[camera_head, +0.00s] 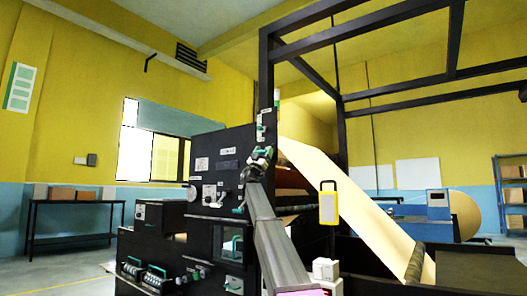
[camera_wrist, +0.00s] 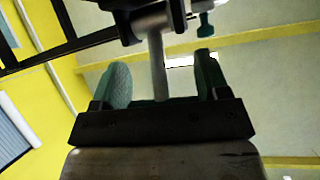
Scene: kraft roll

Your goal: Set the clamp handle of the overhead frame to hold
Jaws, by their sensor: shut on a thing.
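The overhead frame (camera_head: 268,75) is a dark post-and-beam structure rising above the black machine. A small pale clamp fitting with green parts (camera_head: 262,125) sits on its near post. My gripper (camera_head: 259,158) is raised against this post, just below that fitting. In the wrist view, my gripper (camera_wrist: 162,82) has a teal finger on each side of a grey rod-shaped handle (camera_wrist: 157,68), and is shut on it. The handle runs up to a dark bracket above the fingers. A smaller green-tipped lever (camera_wrist: 206,25) shows at upper right. The handle's setting cannot be read.
The black machine front (camera_head: 228,165) with knobs and levers stands close beside my arm. A sloping paper web (camera_head: 350,200) runs down to the right of the post.

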